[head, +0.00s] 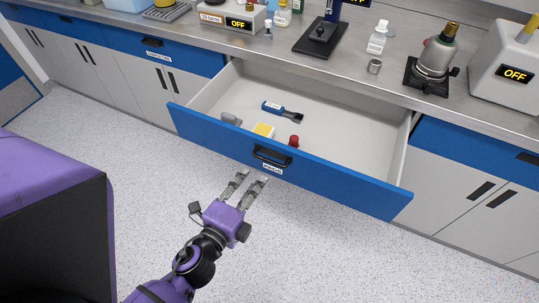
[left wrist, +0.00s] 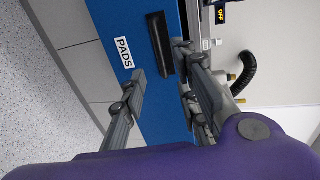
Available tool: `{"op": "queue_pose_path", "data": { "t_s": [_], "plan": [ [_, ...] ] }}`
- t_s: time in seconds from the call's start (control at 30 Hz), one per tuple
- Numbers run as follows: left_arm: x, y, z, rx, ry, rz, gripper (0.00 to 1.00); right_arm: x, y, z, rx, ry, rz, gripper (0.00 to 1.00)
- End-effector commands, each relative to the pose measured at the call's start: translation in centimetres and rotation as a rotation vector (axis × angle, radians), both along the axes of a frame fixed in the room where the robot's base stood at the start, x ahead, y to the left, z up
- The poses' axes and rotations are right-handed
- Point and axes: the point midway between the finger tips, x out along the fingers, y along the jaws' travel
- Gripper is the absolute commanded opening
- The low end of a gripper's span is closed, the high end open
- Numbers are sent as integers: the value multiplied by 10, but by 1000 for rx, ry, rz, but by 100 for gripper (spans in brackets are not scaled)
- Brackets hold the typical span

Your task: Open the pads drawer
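The pads drawer (head: 330,181) has a blue front and stands pulled far out, its pale inside showing in the head view. Its dark handle (head: 272,157) has a small label below it, too small to read there. In the left wrist view the label (left wrist: 123,53) reads PADS, beside the dark handle (left wrist: 160,45) on the blue front. My left gripper (head: 253,177) is open and empty, just in front of the drawer handle, with its fingers apart. In the left wrist view the fingers (left wrist: 160,78) point towards the handle and appear clear of it. My right gripper is not in view.
The drawer holds a blue-and-dark tool (head: 283,112), a yellow-and-white item (head: 263,131), a red item (head: 293,142) and a grey item (head: 231,119). The counter (head: 290,58) above carries equipment and bottles. Speckled floor (head: 330,250) lies clear in front.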

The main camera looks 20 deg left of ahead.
Motion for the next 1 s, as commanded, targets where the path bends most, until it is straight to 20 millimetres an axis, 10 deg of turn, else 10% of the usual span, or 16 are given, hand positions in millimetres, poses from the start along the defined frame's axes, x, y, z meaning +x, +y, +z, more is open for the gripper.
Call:
{"op": "queue_pose_path", "data": {
  "t_s": [0.23,0.83,1.0],
  "plan": [
    [-31,2,4,-1,4,2,29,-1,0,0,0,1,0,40],
    [-33,1,5,-4,2,1,29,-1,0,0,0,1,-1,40],
    [-37,15,-12,-240,59,117,29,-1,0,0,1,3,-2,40]
  ]
}}
